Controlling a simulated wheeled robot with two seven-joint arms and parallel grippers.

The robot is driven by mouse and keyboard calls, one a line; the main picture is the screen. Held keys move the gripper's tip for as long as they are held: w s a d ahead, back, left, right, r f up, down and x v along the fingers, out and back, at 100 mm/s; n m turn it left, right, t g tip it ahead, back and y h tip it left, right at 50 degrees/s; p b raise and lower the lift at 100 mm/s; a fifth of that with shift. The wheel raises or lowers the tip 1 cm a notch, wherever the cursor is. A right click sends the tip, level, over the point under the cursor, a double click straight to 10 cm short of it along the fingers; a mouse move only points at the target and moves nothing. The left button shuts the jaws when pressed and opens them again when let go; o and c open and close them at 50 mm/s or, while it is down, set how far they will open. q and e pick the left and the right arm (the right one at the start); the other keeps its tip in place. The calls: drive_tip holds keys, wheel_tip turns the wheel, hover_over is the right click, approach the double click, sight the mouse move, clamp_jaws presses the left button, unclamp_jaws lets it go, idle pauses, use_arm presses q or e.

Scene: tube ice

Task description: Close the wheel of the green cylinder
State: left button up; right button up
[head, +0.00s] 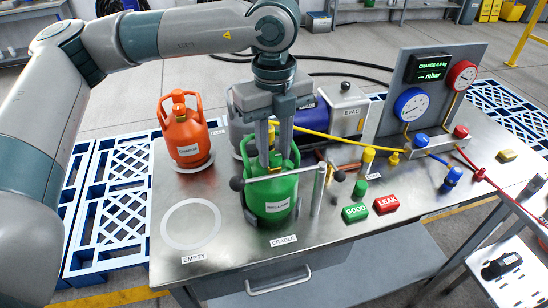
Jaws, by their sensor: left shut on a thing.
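The green cylinder (283,188) stands upright in the cradle near the front middle of the bench, with its handle loops at the top. My left gripper (273,158) points straight down from above, its fingers inside the cylinder's handle collar. It is shut on the wheel at the top, which is mostly hidden by the fingers. A yellow hose fitting shows just behind the fingers. My right gripper is not in view.
An orange cylinder (184,135) stands at the back left. An empty white ring (191,225) lies front left. The EVAC pump (344,110) is behind the green cylinder. Green GOOD (355,213) and red LEAK (387,204) blocks lie right. A gauge panel (433,85) stands back right, with hoses crossing the bench.

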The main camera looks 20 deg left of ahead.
use_arm(q)
drive_tip(key=m+b, duration=0.2)
drive_tip(key=b, duration=0.1)
drive_tip(key=shift+f+m, duration=0.15)
drive_tip(key=shift+m, duration=0.25)
drive_tip(key=shift+b, duration=0.55)
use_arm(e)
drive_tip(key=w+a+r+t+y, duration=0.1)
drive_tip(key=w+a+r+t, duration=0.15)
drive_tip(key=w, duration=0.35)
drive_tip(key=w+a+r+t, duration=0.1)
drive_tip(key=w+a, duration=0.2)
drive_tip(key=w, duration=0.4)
use_arm(q)
drive_tip(key=m+b, duration=0.5)
drive_tip(key=shift+m, duration=0.4)
drive_tip(key=shift+m+b, duration=0.6)
drive_tip(key=shift+m, duration=0.2)
drive_tip(key=shift+r+m+b, duration=0.2)
drive_tip(key=shift+m+b, duration=0.25)
drive_tip(key=shift+m, duration=0.55)
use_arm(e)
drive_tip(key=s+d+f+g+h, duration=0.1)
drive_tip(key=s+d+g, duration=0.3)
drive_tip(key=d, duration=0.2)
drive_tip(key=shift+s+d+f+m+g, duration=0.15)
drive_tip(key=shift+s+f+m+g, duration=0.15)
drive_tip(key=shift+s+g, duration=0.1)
use_arm(q)
drive_tip(key=o, duration=1.1)
